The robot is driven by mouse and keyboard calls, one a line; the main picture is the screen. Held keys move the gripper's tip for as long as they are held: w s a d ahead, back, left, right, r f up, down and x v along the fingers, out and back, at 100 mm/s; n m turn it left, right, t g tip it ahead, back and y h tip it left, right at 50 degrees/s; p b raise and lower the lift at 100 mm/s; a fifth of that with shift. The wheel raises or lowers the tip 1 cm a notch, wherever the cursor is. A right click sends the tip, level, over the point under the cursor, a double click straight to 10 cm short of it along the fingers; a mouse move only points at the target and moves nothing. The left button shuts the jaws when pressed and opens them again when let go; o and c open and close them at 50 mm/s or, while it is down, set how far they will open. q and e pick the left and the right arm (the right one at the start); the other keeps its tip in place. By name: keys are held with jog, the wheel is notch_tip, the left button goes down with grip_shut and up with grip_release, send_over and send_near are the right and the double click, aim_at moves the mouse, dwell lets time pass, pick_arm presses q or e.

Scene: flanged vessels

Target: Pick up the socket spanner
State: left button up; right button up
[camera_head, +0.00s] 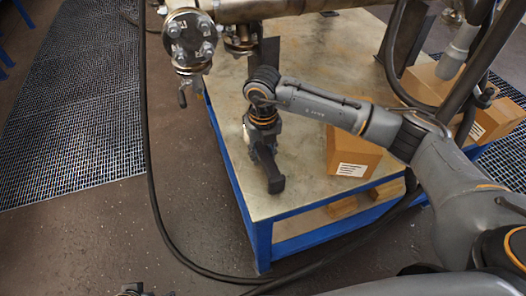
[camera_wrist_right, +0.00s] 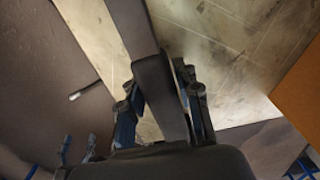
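My right gripper (camera_head: 272,180) hangs over the front left part of the table, fingers pointing down. A thin pale rod (camera_wrist_right: 88,90), possibly the socket spanner, shows left of the gripper near the table edge. In the head view a small pale piece (camera_head: 246,134) beside the gripper may be the same thing, mostly hidden. A dark part at the bottom edge (camera_head: 132,290) may be my left gripper, almost entirely cut off.
The blue-framed table (camera_head: 290,205) has a bare top around the gripper. A cardboard box (camera_head: 350,155) stands to the right. A flanged metal vessel (camera_head: 190,40) is at the back left. A black cable (camera_head: 150,170) hangs along the left. Other boxes (camera_head: 430,83) stand behind.

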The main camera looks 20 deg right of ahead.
grip_shut()
jog(key=shift+r, duration=0.1)
